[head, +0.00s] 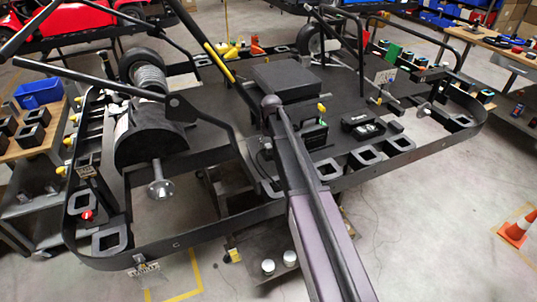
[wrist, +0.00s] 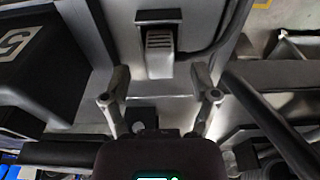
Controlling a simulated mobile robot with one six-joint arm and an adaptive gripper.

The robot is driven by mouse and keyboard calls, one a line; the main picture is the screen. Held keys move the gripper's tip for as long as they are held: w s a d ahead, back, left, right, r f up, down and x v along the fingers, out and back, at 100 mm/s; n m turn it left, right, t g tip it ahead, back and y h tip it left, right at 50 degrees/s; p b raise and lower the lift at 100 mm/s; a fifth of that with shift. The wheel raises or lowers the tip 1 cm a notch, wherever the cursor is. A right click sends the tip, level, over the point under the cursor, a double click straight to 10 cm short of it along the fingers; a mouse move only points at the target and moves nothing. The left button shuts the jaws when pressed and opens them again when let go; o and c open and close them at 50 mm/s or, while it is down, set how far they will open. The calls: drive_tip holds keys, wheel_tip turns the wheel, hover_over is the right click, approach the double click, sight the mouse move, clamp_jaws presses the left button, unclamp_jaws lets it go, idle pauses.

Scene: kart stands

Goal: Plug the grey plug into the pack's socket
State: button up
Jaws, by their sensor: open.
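In the wrist view, my gripper (wrist: 160,74) is open, with its two fingers spread and nothing between them. A grey ribbed plug (wrist: 160,50) lies just beyond the fingertips, roughly centred between them, at a dark block. A black case with a white label (wrist: 22,45) is at the left of the wrist view. In the head view, a black case with a handle (head: 309,133) sits on the kart floor beside my arm. I cannot tell which case is the pack, and no socket is clear. My arm hides the gripper in the head view.
A flat black box (head: 288,80) and a labelled black unit (head: 362,125) are on the kart floor (head: 222,105). A dark cable (wrist: 215,42) runs right of the plug. A dark tube (wrist: 268,120) crosses the wrist view's right side. Kart rails (head: 190,232) surround the area.

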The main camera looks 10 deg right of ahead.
drive_tip(key=shift+w+f+b, duration=0.1)
drive_tip(key=shift+f+b, duration=0.55)
drive_tip(key=shift+f, duration=0.3)
clamp_jaws()
